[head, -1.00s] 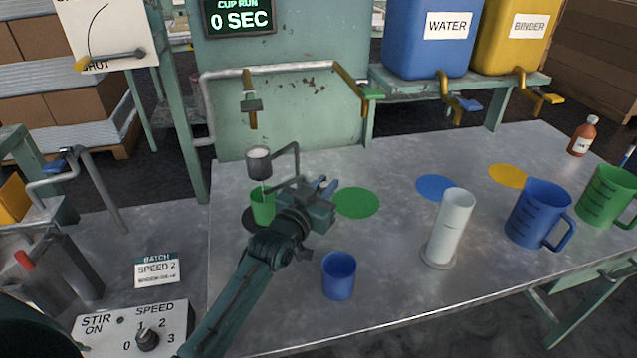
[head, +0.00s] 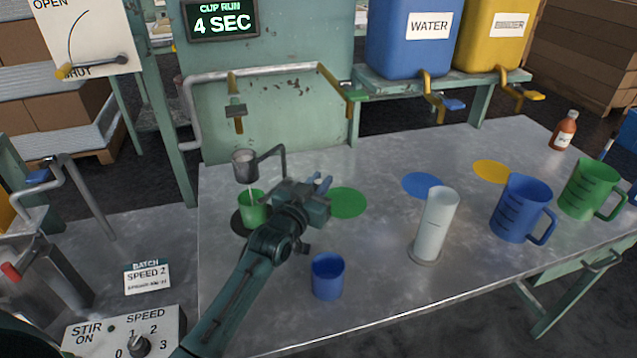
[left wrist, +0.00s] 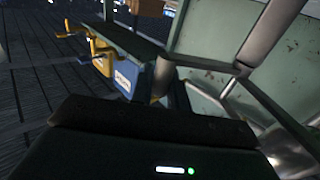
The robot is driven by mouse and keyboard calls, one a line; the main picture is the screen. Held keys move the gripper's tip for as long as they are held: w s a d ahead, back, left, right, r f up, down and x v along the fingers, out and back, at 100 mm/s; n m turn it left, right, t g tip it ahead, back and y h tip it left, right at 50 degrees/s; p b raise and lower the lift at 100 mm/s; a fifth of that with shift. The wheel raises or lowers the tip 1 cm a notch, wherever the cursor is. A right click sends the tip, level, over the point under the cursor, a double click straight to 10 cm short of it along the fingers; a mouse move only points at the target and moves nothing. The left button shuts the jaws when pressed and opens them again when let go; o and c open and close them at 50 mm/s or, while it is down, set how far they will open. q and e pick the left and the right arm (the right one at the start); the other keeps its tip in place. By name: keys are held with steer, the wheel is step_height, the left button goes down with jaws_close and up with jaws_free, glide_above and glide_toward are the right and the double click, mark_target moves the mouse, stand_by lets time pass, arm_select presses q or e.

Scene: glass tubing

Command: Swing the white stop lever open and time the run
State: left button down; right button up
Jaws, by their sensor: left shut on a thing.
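The grey run cup (head: 244,167) hangs on a bent bracket above the table, with pale contents. A thin stream falls from it into the green cup (head: 253,209) standing on a dark disc below. The timer display (head: 221,20) reads 4 SEC. My left gripper (head: 321,187) is just right of the run cup and green cup, low over the table, shut. What it holds is hidden by its own body; the white stop lever cannot be made out apart from it. My right gripper is not in view.
A blue cup (head: 328,276), a white cylinder (head: 435,224), a blue jug (head: 521,210) and a green jug (head: 590,188) stand to the right. Green (head: 347,203), blue and yellow discs mark the table. A pipe (head: 270,71) with taps runs behind.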

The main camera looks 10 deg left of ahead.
arm_select(q)
steer(key=c, duration=1.4)
jaws_free()
steer(key=v, duration=1.3)
steer(key=shift+s, duration=0.1)
